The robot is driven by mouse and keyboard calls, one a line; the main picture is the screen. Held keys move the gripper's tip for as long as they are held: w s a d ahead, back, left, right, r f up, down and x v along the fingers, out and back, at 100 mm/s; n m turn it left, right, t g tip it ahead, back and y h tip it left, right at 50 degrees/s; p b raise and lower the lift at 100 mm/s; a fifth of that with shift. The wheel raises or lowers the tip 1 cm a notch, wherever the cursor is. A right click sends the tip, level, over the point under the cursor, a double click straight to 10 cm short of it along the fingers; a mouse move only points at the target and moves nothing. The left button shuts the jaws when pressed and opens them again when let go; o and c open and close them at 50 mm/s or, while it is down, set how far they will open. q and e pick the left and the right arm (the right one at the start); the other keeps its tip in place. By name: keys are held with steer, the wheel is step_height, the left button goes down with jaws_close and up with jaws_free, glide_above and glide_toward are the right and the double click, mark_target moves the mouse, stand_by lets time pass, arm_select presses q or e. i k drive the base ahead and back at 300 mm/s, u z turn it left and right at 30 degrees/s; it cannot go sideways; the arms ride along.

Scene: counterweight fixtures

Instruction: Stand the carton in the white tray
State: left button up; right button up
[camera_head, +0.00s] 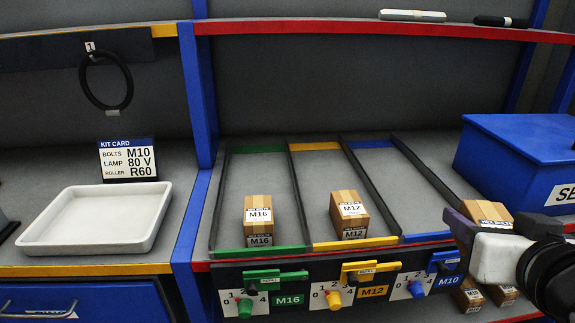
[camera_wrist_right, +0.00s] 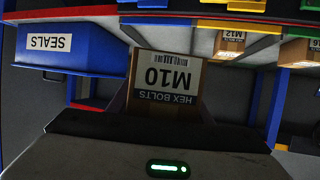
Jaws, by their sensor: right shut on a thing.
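The white tray (camera_head: 95,222) lies empty on the left part of the shelf, behind its yellow front edge. A brown carton (camera_head: 487,212) is held in my right gripper (camera_head: 478,226) at the right of the head view, in front of the blue-marked lane. In the right wrist view the carton (camera_wrist_right: 166,80) fills the space between the fingers, and its label reads M10 HEX BOLTS upside down. The gripper and wrist hide part of the carton in the head view. My left gripper does not show.
A kit card (camera_head: 127,159) behind the tray reads M10, 80 V, R60. An M16 carton (camera_head: 258,218) and an M12 carton (camera_head: 350,212) stand in lanes. A blue SEALS bin (camera_head: 515,150) stands right. A blue upright (camera_head: 197,100) separates tray and lanes.

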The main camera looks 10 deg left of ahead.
mark_target(114, 234)
steer(key=u, duration=3.45)
steer(key=k, duration=1.4)
steer(key=z, duration=0.65)
steer(key=i, duration=1.5)
